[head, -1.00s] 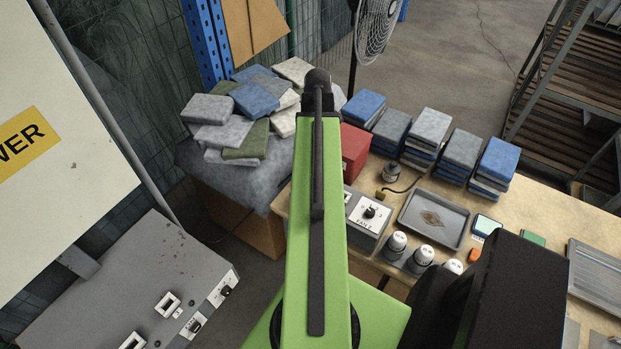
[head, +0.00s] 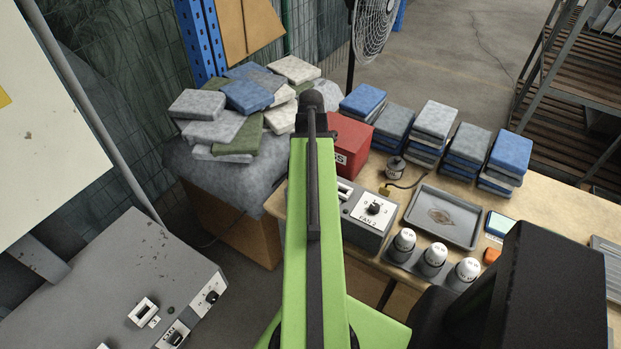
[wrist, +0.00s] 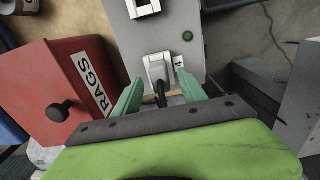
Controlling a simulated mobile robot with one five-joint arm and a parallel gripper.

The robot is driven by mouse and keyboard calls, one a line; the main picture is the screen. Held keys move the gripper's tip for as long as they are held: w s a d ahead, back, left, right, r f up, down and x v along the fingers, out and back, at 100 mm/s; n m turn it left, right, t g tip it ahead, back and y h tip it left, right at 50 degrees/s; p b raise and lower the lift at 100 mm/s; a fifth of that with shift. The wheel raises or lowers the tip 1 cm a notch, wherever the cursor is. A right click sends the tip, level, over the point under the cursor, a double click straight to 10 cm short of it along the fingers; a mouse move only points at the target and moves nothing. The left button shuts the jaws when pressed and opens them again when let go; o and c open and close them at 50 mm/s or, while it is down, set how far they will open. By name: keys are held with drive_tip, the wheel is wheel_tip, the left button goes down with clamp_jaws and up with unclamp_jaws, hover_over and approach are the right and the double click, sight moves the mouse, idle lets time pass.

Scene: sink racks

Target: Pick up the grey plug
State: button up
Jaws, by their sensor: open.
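In the wrist view the grey plug (wrist: 158,70) sits on the grey fan box (wrist: 118,18), with a black cable running from it toward my gripper. My gripper (wrist: 159,78) is open, its two green fingers on either side of the plug and cable. I cannot tell whether a finger touches the plug. In the head view the fan box (head: 352,222), marked FAN 2, stands at the table's left end, partly behind my green arm. The plug and my fingers are hidden there.
A red RAGS box (wrist: 75,85) with a black knob is close left of my gripper in the wrist view. A cloth heap (head: 225,125) lies left.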

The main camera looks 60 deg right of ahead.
wheel_tip(320, 180, down, 3)
drive_tip(key=shift+r+b, duration=0.2)
drive_tip(key=shift+b, duration=0.4)
drive_tip(key=shift+r, duration=0.2)
clamp_jaws()
wheel_tip(320, 180, up, 5)
drive_tip(key=p, duration=0.5)
drive_tip(key=shift+r+p, duration=0.1)
drive_tip(key=shift+p, duration=0.2)
drive_tip(key=s+d+r+p, duration=0.5)
drive_tip(key=s, duration=0.5)
drive_tip(key=shift+s+r+p, duration=0.35)
drive_tip(key=shift+r+p, duration=0.05)
